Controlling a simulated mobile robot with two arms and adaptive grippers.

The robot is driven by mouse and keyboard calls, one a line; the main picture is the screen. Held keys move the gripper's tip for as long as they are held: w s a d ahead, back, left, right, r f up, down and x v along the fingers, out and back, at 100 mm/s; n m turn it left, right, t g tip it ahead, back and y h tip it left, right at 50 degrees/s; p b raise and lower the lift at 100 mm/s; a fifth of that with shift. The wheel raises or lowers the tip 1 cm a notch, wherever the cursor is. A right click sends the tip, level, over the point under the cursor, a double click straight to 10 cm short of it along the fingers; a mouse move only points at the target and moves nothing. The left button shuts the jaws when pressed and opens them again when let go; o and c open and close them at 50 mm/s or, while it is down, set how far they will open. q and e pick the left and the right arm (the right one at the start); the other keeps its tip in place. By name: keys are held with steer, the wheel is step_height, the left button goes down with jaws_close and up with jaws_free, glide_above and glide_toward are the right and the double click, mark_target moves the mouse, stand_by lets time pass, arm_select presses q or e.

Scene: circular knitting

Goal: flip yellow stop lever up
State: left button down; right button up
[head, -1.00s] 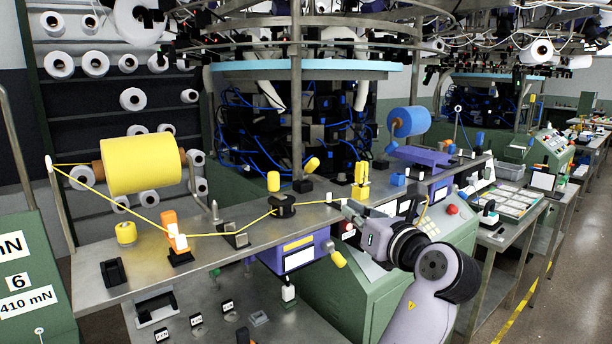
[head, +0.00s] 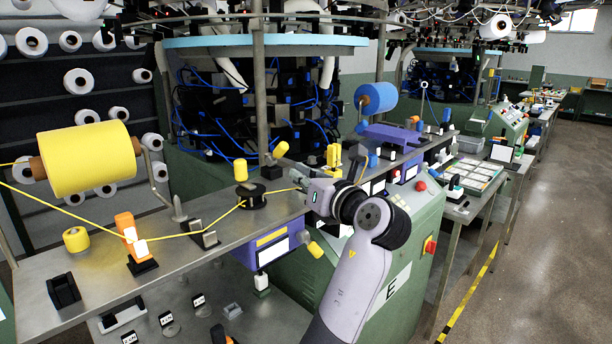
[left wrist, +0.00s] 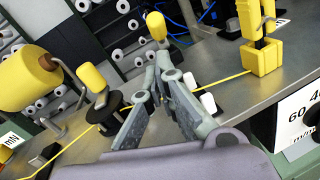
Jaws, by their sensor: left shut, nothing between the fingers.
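Several yellow-capped parts stand near my left gripper, and I cannot tell from their looks which is the stop lever. One (head: 281,150) leans up and right behind the yarn line; it seems to show in the left wrist view (left wrist: 157,27) beyond the fingers. Another (head: 240,168) stands by the black yarn wheel (head: 250,198). A third (head: 315,249) sticks out, tilted, from the purple box (head: 262,252) under the bench edge. My left gripper (head: 298,178) is shut and empty over the bench near the yarn; its fingers (left wrist: 163,75) hide part of the background. My right gripper is not in view.
A yellow yarn line (head: 75,217) runs along the bench (head: 185,262) from the yellow spool (head: 88,160), past an orange guide (head: 127,230), to a yellow block (head: 334,156) close to my gripper. A green cabinet (head: 405,285) stands below.

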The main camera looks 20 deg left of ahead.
mark_target(277, 155)
arm_select(q)
steer(key=x, duration=0.4)
steer(key=shift+w+a+p, duration=0.1)
steer(key=shift+a+p, duration=0.1)
steer(key=shift+p, duration=0.2)
steer(key=shift+w+a, duration=0.4)
steer(key=shift+a, duration=0.15)
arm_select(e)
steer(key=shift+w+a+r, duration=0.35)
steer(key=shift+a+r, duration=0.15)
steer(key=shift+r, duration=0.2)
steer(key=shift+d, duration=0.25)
